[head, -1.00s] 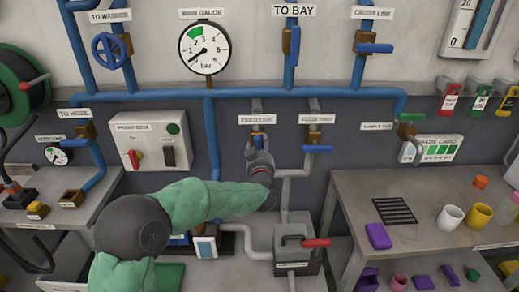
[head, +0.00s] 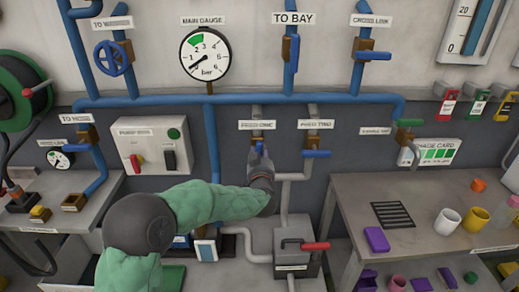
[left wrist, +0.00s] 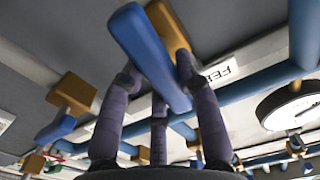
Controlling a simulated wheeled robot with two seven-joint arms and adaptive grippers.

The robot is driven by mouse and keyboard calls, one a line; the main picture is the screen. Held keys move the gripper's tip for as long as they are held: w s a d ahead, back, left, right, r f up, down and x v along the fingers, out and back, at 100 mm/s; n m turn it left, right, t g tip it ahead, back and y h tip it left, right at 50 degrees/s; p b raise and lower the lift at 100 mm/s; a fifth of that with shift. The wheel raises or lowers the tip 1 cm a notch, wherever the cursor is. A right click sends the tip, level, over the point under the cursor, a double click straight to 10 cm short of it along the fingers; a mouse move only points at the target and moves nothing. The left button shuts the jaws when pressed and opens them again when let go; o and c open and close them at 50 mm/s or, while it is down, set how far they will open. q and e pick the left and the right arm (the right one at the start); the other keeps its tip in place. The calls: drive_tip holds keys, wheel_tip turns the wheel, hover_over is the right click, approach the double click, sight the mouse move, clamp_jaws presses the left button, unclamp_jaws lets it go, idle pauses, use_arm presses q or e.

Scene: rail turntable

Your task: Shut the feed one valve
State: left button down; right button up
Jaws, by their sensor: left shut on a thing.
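The feed one valve (head: 257,140) sits on a grey pipe under its label, in the middle of the head view. My left gripper (head: 259,153) is at it and hides most of its handle. In the left wrist view the blue lever (left wrist: 145,45) of this valve runs between my left fingers (left wrist: 158,68), below its brass body (left wrist: 170,25). The fingers are shut on the lever, one on each side, with a third finger behind. My right gripper is not in view.
The feed two valve (head: 315,153), its blue lever sideways, is close on the right. The main gauge (head: 205,54) hangs above left. A grey box with a red lever (head: 314,246) stands below. A bench (head: 340,190) with mugs is at the right.

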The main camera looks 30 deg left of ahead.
use_arm(q)
drive_tip(key=m+p, duration=0.5)
drive_tip(key=shift+w+d+f+p, duration=0.1)
drive_tip(key=shift+d+p, duration=0.05)
drive_tip(key=shift+p, duration=0.2)
drive_tip(key=m+p, duration=0.2)
drive_tip(key=m, duration=0.1)
drive_tip(key=shift+f, duration=0.1)
drive_tip(key=m+p, duration=0.2)
drive_tip(key=m, duration=0.1)
drive_tip(key=m+p, duration=0.1)
drive_tip(key=shift+f+m, duration=0.3)
drive_tip(key=shift+f+m+p, duration=0.15)
drive_tip(key=shift+m+p, duration=0.3)
drive_tip(key=shift+m, duration=0.5)
drive_tip(key=shift+f+m+p, duration=0.1)
drive_tip(key=shift+m+p, duration=0.3)
drive_tip(key=shift+m, duration=0.55)
drive_tip(key=c, duration=0.9)
unclamp_jaws()
